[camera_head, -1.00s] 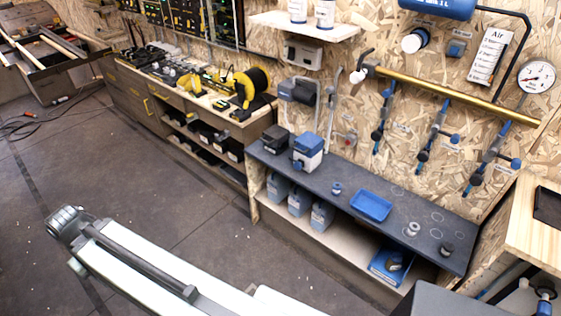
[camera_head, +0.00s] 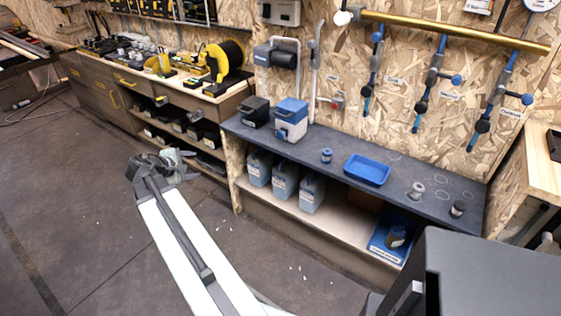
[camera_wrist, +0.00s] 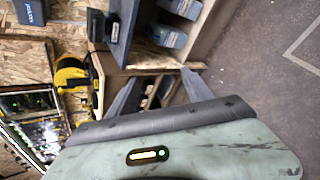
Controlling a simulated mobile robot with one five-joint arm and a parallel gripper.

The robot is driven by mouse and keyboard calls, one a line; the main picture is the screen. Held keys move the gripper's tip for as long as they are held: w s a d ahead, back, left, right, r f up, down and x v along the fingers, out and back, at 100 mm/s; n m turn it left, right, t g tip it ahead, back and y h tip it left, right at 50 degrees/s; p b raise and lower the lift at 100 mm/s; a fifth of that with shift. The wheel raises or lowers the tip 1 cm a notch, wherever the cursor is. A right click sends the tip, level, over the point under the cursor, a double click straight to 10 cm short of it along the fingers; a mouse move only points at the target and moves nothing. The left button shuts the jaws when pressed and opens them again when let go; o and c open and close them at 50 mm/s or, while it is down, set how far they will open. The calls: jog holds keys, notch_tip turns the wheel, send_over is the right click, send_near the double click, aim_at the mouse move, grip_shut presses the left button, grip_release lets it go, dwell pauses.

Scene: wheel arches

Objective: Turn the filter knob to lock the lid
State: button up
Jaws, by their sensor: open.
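A white box with a blue lid (camera_head: 291,110) stands upright on the dark bench top. A small blue knob (camera_head: 281,134) shows low on its front; I cannot tell whether it is locked. The lid appears to sit on the box. My gripper (camera_head: 184,166) is at the end of my outstretched arm, left of the bench and apart from the box. In the wrist view my gripper (camera_wrist: 160,90) shows two dark, spread fingers with nothing between them. The knob cannot be made out in the wrist view.
The dark bench (camera_head: 335,162) also carries a black box (camera_head: 255,112), a blue tray (camera_head: 367,170) and small fittings. Several grey-blue canisters (camera_head: 285,181) stand on the shelf below. A yellow reel (camera_head: 222,62) sits on the left workbench. The floor before the bench is open.

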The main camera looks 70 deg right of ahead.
jog(key=s+d+f+n+g+h+b, duration=0.1)
jog(key=s+d+f+n+h+b, duration=0.1)
jog(key=s+d+b, duration=0.4)
jog(key=s+d+f+n+g+h+b, duration=0.15)
jog(key=s+d, duration=0.25)
jog(key=d, duration=0.4)
jog(key=n+g+h+b, duration=0.2)
jog(key=n+h+b, duration=0.1)
jog(key=n+b, duration=0.15)
send_near(280, 137)
jog(key=d, duration=0.2)
jog(key=shift+t, duration=0.25)
jog(key=x, duration=0.8)
jog(key=shift+s+d+r+b, duration=0.15)
jog(key=shift+s+r+b, duration=0.05)
jog(key=shift+s+b, duration=0.15)
grip_shut()
jog(key=shift+s+d, duration=0.1)
jog(key=shift+d, duration=0.05)
jog(key=shift+m, duration=0.3)
